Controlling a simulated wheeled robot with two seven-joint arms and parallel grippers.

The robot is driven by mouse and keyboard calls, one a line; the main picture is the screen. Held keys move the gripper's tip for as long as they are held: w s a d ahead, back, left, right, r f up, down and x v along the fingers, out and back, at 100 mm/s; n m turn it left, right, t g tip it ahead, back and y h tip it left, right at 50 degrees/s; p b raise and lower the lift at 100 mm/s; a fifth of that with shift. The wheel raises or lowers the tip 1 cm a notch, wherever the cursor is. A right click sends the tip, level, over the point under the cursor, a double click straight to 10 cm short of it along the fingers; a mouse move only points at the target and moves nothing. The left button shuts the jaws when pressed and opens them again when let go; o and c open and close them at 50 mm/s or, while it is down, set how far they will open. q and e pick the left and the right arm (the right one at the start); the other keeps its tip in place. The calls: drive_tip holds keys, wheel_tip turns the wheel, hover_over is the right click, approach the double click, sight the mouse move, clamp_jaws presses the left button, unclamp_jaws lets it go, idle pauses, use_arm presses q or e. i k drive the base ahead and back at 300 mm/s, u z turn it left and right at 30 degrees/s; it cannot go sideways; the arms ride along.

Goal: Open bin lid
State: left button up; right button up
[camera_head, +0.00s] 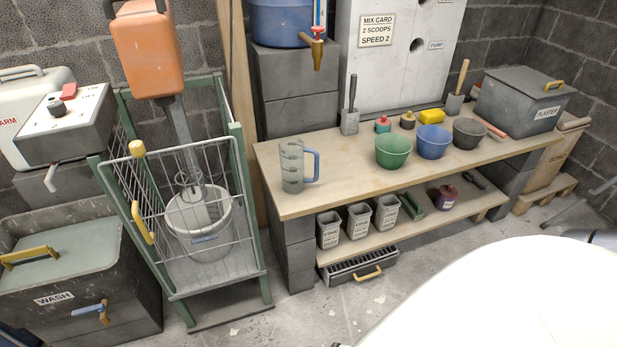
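A grey bin labelled PLASTER (512,108) stands at the right end of the wooden workbench. Its flat grey lid (525,82) is shut, with a yellow handle (554,85) at the right front edge. At the lower left a dark tub labelled WASH (110,300) has a pale green-grey top (60,250), with a yellow handle (28,254) near its left side. Neither of my grippers shows in this view.
The workbench (300,203) holds a measuring jug (292,166), green (393,151), blue (433,142) and dark (468,133) bowls, and small tools. A mixer cage (200,255) stands at left. Bare floor (300,315) lies in front.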

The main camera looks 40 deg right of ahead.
sight(536, 85)
drive_tip(key=u, duration=0.5)
drive_tip(key=k, duration=1.1)
drive_tip(key=z, duration=1.8)
drive_tip(key=i, duration=0.5)
drive_tip(key=u, duration=0.05)
